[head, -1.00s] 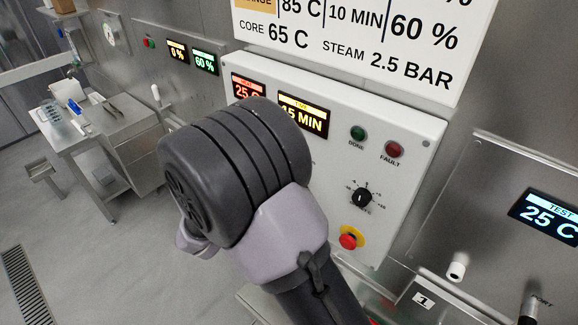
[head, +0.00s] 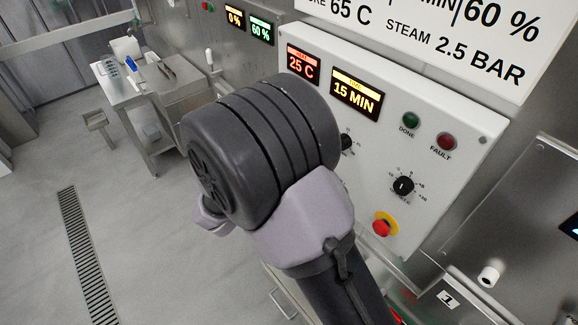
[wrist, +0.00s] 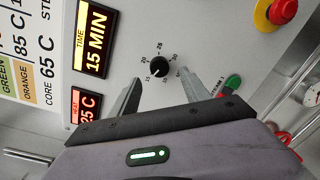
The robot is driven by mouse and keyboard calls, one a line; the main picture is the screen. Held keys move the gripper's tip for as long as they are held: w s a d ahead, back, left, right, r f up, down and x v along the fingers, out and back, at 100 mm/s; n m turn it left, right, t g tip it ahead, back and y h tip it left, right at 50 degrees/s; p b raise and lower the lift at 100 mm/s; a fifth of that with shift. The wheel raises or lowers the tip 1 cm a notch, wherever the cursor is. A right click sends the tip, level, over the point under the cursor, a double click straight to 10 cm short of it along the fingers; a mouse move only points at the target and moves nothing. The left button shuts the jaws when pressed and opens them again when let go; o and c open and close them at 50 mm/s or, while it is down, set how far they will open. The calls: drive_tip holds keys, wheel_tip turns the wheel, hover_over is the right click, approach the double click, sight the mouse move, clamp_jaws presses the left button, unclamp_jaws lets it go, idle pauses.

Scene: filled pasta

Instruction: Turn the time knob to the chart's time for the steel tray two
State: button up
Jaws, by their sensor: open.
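The time display (head: 357,95) on the white control panel reads 15 MIN; it also shows in the wrist view (wrist: 95,38). A black knob (wrist: 158,67) with a printed scale sits below it, its white mark toward the 15 side. In the head view only this knob's edge (head: 347,142) shows beside my arm. My gripper (wrist: 159,82) is open, its two fingers pointing at the panel on either side of the knob, without visible contact. My arm hides the gripper in the head view. The chart (head: 430,30) is cut off; 60 % and CORE 65 C show.
A second black knob (head: 403,186) and a red stop button (head: 382,226) on yellow are lower right on the panel. DONE (head: 411,120) and FAULT (head: 446,142) lamps are above. A green button (wrist: 232,83) is near the right finger. Floor at left is open.

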drive_tip(key=p+v, duration=0.1)
drive_tip(key=v, duration=1.1)
drive_tip(key=shift+s+a+p, duration=0.15)
drive_tip(key=shift+a+p, duration=0.05)
drive_tip(key=shift+p, duration=0.1)
